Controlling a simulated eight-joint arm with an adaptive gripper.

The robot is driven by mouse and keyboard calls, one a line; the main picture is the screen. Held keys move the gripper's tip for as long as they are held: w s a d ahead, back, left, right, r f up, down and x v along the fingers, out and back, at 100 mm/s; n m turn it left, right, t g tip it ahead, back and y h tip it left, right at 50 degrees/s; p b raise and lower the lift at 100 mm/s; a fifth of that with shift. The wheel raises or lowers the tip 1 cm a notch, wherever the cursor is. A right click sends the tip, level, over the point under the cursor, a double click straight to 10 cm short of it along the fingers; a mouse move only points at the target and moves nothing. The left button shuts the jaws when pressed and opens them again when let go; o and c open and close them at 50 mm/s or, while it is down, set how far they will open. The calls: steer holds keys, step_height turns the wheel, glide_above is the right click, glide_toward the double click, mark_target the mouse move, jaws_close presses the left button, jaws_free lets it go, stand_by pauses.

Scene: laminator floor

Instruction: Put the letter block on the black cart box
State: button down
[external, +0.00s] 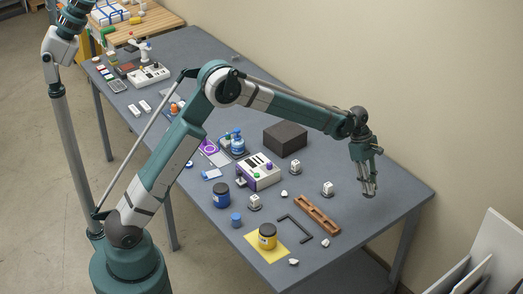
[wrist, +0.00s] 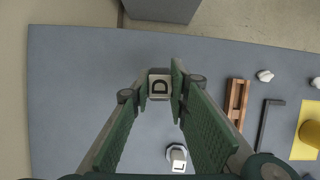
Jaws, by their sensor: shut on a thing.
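My gripper (external: 369,191) is above the right end of the grey table in the external view. In the wrist view its fingers (wrist: 160,86) are closed on a small white letter block marked D (wrist: 159,85), which sits between the fingertips. The block is hardly discernible in the external view. A dark, nearly black box (external: 285,140) stands on the table to the left of my gripper and apart from it. I cannot tell whether it is the cart box.
Another letter block (external: 327,188), marked L in the wrist view (wrist: 178,157), stands nearby. A grey box-like thing (wrist: 162,8) shows beyond the table edge in the wrist view.

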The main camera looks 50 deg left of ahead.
steer(key=w+a+r+n+t+p, duration=0.1)
steer(key=w+a+r+n, duration=0.1)
steer(key=a, duration=1.2)
steer(key=w+a+r+n+p, duration=0.2)
steer(key=a+r, duration=0.1)
steer(key=a, duration=1.1)
steer(key=s+a+r+n+t+p, duration=0.1)
steer(key=s+a+r+n, duration=0.1)
steer(key=a, duration=1.2)
steer(key=s+a+r+n+y+p, duration=0.1)
steer(key=s+a+r+n, duration=0.1)
steer(key=a, duration=1.2)
steer(key=shift+r+t+p, duration=0.15)
steer(key=shift+t+p, duration=0.15)
steer(key=shift+t, duration=0.1)
glide_toward(290, 131)
steer(key=shift+w+d, duration=0.6)
steer(key=shift+w, duration=0.05)
steer(key=shift+f, duration=2)
